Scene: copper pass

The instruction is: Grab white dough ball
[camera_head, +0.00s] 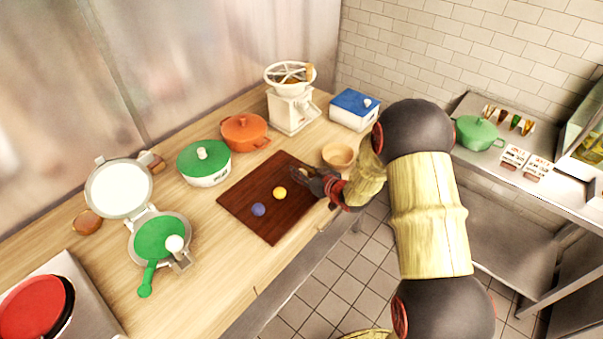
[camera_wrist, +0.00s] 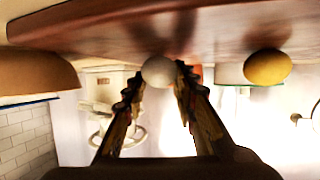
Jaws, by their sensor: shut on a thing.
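The white dough ball (camera_wrist: 158,71) sits between the fingertips of my gripper (camera_wrist: 157,78) in the wrist view, with a finger against each side. The wrist picture is upside down, so the dark red-brown board (camera_wrist: 90,28) shows along the top, right by the ball. I cannot tell whether the ball still touches the board. In the head view my gripper (camera_head: 310,176) is low over the right part of the board (camera_head: 262,178), and the white ball is hidden there. A yellow ball (camera_head: 279,193) lies left of my gripper; it also shows in the wrist view (camera_wrist: 267,67).
A blue ball (camera_head: 258,209) lies on the board. A wooden bowl (camera_head: 338,156) stands close behind my gripper. An orange pot (camera_head: 244,132), a green-lidded pot (camera_head: 204,163), a white grinder (camera_head: 291,108) and a blue-lidded box (camera_head: 354,109) stand farther back. A press (camera_head: 118,188) stands at left.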

